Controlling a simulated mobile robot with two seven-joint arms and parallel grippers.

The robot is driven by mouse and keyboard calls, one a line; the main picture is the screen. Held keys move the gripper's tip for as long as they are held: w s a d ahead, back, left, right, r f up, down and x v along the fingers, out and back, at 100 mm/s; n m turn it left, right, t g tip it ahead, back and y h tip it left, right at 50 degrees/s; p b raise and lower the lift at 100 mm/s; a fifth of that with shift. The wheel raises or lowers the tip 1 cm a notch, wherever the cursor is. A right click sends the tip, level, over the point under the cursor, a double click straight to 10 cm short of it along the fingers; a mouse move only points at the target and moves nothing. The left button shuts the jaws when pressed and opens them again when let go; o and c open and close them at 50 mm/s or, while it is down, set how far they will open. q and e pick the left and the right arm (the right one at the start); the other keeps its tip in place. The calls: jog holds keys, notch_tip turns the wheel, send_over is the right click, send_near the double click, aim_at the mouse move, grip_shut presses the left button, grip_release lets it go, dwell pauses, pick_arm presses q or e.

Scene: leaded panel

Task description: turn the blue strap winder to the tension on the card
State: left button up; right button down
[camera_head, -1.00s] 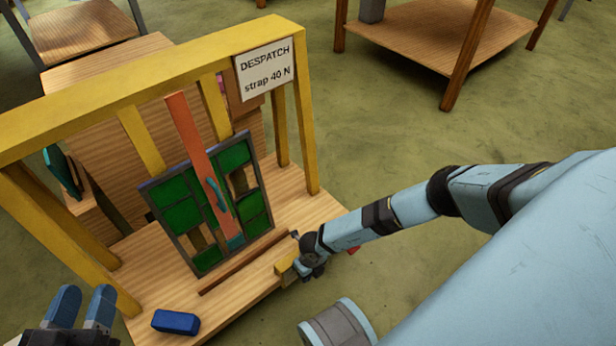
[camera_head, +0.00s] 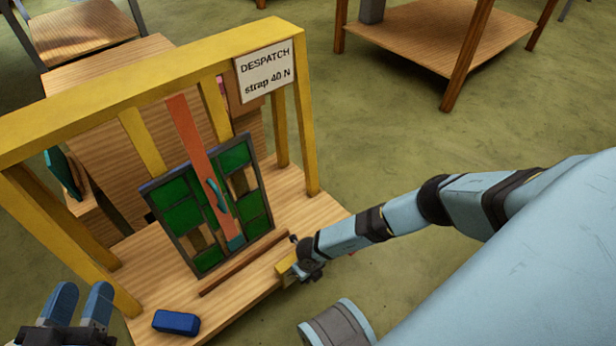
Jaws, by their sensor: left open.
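A white card (camera_head: 265,71) on the yellow frame reads "DESPATCH strap 40 N". An orange strap (camera_head: 190,140) runs down over the green leaded panel (camera_head: 183,217), with a teal curved handle (camera_head: 215,194) on it. A blue block (camera_head: 176,322) lies at the bench's front left; I cannot tell whether it or the teal handle is the winder. My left gripper (camera_head: 84,291) is open and empty at the lower left, left of the blue block. My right gripper (camera_head: 297,266) is by a small yellow block (camera_head: 285,264) at the bench's front edge; its fingers are not clear.
The yellow frame (camera_head: 150,73) stands over the wooden bench (camera_head: 135,262). A brown strip (camera_head: 243,263) lies before the panel. Another wooden table (camera_head: 425,35) stands at the back right. Open green floor lies to the right of the bench.

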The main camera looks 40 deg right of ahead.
jog(key=c, duration=1.2)
grip_release()
jog(key=shift+o, duration=0.2)
jog(key=shift+r, duration=0.15)
notch_tip(320, 180, up, 4)
jog(key=p, duration=0.3)
jog(key=shift+r, duration=0.15)
pick_arm(q)
notch_tip(320, 180, up, 8)
jog(key=s+n+t+p, duration=0.2)
jog(key=n+p, duration=0.1)
jog(key=p, duration=0.1)
jog(key=shift+d+f+p, duration=0.2)
jog(key=shift+f+p, duration=0.05)
jog(key=shift+p, duration=0.15)
pick_arm(e)
notch_tip(320, 180, up, 9)
jog(key=shift+r, duration=0.1)
